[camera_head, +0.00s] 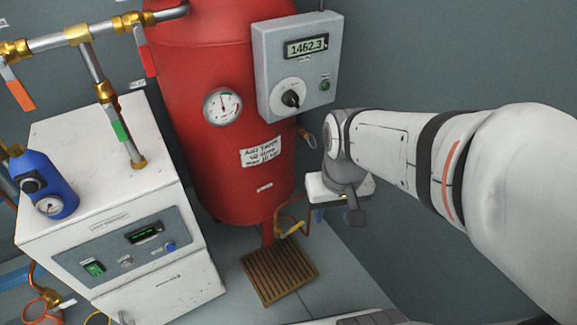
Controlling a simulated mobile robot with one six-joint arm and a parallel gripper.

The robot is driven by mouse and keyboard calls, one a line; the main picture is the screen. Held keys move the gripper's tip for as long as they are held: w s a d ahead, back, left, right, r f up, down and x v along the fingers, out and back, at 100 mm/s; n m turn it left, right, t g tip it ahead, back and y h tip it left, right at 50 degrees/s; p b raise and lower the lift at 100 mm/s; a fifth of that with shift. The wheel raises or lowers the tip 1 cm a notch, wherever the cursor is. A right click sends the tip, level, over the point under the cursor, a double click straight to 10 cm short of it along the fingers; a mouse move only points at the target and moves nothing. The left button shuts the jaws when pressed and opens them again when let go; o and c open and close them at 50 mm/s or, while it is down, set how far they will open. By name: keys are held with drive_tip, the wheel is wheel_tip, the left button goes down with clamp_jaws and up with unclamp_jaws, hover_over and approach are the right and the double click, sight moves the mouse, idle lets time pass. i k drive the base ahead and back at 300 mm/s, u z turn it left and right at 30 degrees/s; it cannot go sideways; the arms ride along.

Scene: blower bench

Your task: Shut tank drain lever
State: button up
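The red tank (215,120) stands upright at the back centre. Low on its right, a thin copper pipe runs to a small valve with a yellow lever (295,229), just above the floor; the lever slants up to the right. My gripper (319,214) points downward at the end of the arm, to the right of and slightly above the yellow lever in the picture. It looks apart from the lever. Its fingers are small and partly hidden by the wrist, so their opening is unclear.
A wooden slatted grate (279,274) lies below the tank. A white cabinet (105,190) with a blue regulator (45,180) stands left. A grey control box (297,65) and a gauge (222,106) are in front of the tank.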

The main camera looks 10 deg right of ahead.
sight(301, 222)
drive_tip(key=z, duration=0.15)
drive_tip(key=k, duration=1.35)
drive_tip(key=u, duration=0.65)
drive_tip(key=i, duration=1.5)
drive_tip(key=u, duration=0.05)
